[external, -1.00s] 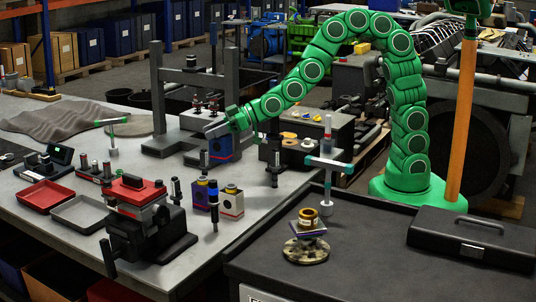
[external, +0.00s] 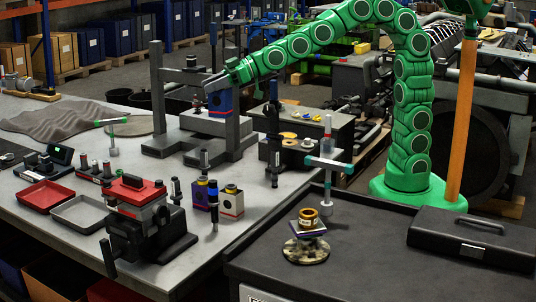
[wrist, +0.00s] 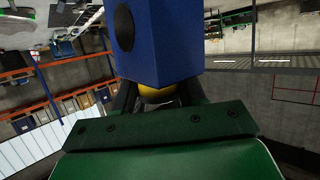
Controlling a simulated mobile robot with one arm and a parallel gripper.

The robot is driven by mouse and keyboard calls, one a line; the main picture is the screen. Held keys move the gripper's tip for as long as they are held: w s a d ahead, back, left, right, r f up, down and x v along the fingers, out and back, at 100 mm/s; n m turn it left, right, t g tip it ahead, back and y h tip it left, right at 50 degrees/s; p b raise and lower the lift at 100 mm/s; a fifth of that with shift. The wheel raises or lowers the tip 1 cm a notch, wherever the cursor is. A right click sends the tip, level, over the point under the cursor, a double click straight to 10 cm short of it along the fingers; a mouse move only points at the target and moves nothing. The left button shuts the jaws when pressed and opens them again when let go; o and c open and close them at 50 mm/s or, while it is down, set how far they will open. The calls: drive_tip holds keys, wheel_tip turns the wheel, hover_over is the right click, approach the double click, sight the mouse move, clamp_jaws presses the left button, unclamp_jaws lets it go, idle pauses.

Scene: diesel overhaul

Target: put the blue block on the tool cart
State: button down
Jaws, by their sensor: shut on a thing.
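My gripper (external: 216,84) is shut on the blue block (external: 219,103) and holds it in the air over the back of the workbench, in front of the grey press frame. In the wrist view the blue block (wrist: 160,42) fills the upper middle, with a dark round spot on one face and a yellow part at its near end. The gripper's fingers (wrist: 157,98) are partly hidden behind its plate. The tool cart (external: 375,262) has a dark top and stands at the right front, well away from the block.
On the cart are a black toolbox (external: 470,238), a teal-ended T-handle tool (external: 328,168) and a gold ring on a stack (external: 308,217). A red-topped vise (external: 140,215) and two smaller blocks (external: 230,201) stand on the bench (external: 255,195). The cart's middle is bare.

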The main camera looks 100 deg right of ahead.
drive_tip(key=s+a+n+g+y, duration=0.1)
drive_tip(key=s+a+n+y, duration=0.15)
drive_tip(key=a, duration=0.95)
drive_tip(key=s+a+n+g+y, duration=0.15)
drive_tip(key=s+a, duration=0.25)
drive_tip(key=a, duration=0.9)
drive_tip(key=s+a+n+y, duration=0.3)
drive_tip(key=a, duration=0.9)
drive_tip(key=s+a+n+g+y, duration=0.5)
drive_tip(key=s+a+n, duration=0.1)
drive_tip(key=s+a, duration=1.75)
drive_tip(key=w+a+f, duration=0.3)
drive_tip(key=a+f, duration=0.2)
drive_tip(key=f, duration=0.4)
drive_tip(key=w+a+f, duration=0.3)
drive_tip(key=a+f, duration=0.3)
drive_tip(key=f, duration=0.3)
drive_tip(key=shift+w+a, duration=0.2)
drive_tip(key=shift+w, duration=0.15)
drive_tip(key=shift+f, duration=0.1)
